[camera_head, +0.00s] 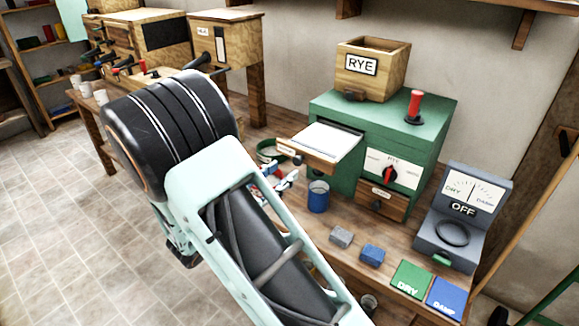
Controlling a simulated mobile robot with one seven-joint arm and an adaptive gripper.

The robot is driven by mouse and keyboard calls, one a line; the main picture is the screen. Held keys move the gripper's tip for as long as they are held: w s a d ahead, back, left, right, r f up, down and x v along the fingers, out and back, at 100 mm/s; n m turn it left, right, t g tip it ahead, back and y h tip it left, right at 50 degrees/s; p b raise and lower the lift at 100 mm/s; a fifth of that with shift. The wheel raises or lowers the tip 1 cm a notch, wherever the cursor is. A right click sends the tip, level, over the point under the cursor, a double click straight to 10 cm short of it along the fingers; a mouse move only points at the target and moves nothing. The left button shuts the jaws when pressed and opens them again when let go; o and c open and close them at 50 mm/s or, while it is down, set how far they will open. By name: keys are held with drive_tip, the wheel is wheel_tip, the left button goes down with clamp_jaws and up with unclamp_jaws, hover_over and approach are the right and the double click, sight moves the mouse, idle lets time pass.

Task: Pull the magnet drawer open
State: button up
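The green mill cabinet (335,122) stands on the wooden bench at centre right. Its upper wooden drawer (305,153) sticks out to the left, showing a white top surface; a small handle and label are on its front. A lower wooden drawer (382,203) sits flush in the front under the white dial panel. The labels are too small to read, so I cannot tell which is the magnet drawer. My arm covers the lower left of the bench. Small white, red and blue parts beside the arm, below the upper drawer, may be my gripper (286,181); its fingers are unclear.
A RYE box (372,68) and a red-handled lever (414,106) are on the cabinet. A blue cup (318,196), grey block (341,237), blue block (372,254), DRY and DAMP cards (411,279) and a grey meter (462,215) occupy the bench. Tiled floor is clear at left.

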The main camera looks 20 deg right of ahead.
drive_tip(key=v, duration=0.6)
drive_tip(key=shift+s+a, duration=0.25)
drive_tip(key=shift+a, duration=0.05)
